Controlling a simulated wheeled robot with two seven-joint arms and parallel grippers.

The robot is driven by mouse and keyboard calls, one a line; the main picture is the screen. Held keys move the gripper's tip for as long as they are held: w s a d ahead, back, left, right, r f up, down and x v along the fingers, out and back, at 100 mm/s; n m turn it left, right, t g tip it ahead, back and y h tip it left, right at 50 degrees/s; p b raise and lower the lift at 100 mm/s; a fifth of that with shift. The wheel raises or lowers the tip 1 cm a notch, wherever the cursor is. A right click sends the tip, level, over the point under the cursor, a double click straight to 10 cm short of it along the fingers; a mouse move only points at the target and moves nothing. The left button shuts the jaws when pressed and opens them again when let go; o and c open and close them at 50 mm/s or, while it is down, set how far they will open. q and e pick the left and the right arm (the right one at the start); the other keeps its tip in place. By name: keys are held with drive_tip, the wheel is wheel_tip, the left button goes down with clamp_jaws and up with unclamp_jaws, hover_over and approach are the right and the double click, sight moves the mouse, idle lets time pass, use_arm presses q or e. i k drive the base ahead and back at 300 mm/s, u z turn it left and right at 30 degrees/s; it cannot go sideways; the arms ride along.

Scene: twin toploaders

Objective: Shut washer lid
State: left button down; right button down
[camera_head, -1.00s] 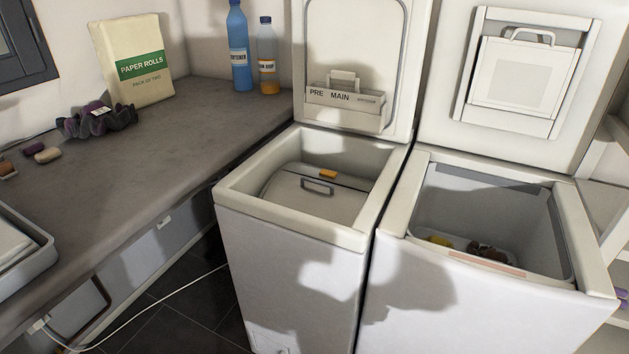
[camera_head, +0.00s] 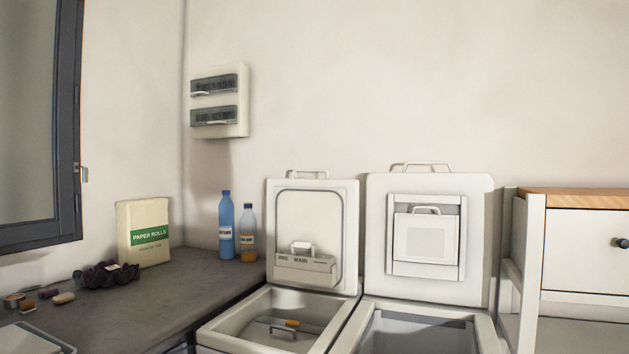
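Two white top-loading machines stand side by side with both lids raised upright against the wall. The left machine (camera_head: 224,334) has a lid (camera_head: 316,195) with a handle on its top edge and a drawer marked PRE and MAIN (camera_head: 305,270). Inside its opening are a closed inner drum flap with a handle (camera_head: 284,331) and a small orange piece (camera_head: 292,323). The right machine (camera_head: 487,333) has a lid (camera_head: 479,240) with a top handle and a framed panel (camera_head: 427,237). Its interior is mostly cut off by the picture's lower edge. Neither of my grippers is in view.
A white cabinet (camera_head: 585,250) stands at the right. A breaker box (camera_head: 219,100) hangs on the wall.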

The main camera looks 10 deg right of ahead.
sight(324, 214)
drive_tip(key=z, duration=1)
drive_tip(key=i, duration=1)
drive_tip(key=u, duration=0.35)
